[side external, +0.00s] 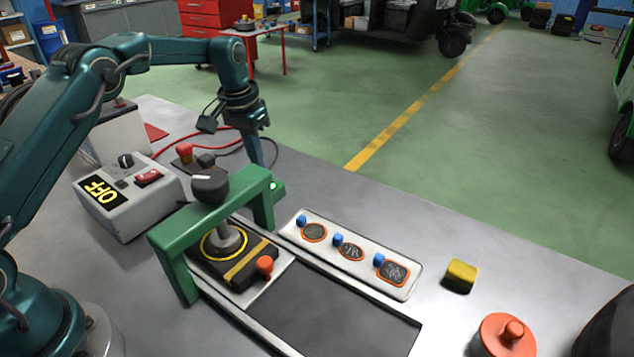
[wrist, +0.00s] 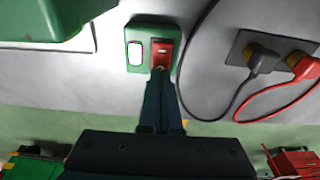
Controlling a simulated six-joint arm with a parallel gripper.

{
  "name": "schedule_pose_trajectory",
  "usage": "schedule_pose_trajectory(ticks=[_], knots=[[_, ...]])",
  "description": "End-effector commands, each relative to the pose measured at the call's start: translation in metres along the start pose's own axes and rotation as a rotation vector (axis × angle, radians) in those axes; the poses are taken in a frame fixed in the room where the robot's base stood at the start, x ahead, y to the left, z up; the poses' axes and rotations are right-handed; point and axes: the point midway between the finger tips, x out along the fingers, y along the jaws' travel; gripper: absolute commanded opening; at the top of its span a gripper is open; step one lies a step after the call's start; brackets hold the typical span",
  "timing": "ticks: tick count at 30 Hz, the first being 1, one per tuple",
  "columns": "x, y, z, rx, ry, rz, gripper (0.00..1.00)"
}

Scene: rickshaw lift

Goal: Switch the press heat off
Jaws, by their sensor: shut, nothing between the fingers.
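A small green switch box (wrist: 148,32) shows in the wrist view, with a lit pale window (wrist: 135,52) and a red rocker switch (wrist: 164,52). My gripper (wrist: 160,76) is shut and empty, its fingertips at the lower end of the red rocker; I cannot tell whether they touch it. In the side view my gripper (side external: 259,163) points down behind the green press frame (side external: 215,213), which partly hides the small box, though its light (side external: 273,186) shows. A grey control box (side external: 140,208) stands left of the press, with a yellow OFF display (side external: 101,189) and a red switch (side external: 148,177).
Black (wrist: 262,60) and red (wrist: 303,66) plugs with cables lie right of the switch box in the wrist view. A white tray (side external: 405,293) with orange-ringed patches and blue pegs, a yellow block (side external: 461,275) and an orange lidded pot (side external: 503,338) stand on the bench.

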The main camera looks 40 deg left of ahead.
Motion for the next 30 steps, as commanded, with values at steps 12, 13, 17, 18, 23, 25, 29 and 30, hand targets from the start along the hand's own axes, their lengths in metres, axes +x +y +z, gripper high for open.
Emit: schedule_pose_trajectory(ticks=[12, 13, 17, 18, 23, 25, 29, 30], knots=[[0.006, 0.0, 0.001, 0.0, -0.002, 0.0, 0.0], [0.007, 0.0, 0.001, 0.0, -0.002, 0.0, 0.0], [0.008, 0.0, 0.002, 0.0, -0.002, 0.0, 0.0], [0.007, 0.0, 0.001, 0.0, -0.001, 0.0, 0.0], [-0.002, 0.0, -0.001, 0.0, 0.001, 0.0, 0.0], [-0.007, 0.0, -0.002, 0.0, 0.002, 0.0, 0.0], [-0.018, 0.0, -0.003, 0.0, 0.001, 0.0, 0.0], [-0.02, 0.0, -0.004, 0.0, 0.001, 0.0, 0.0]])
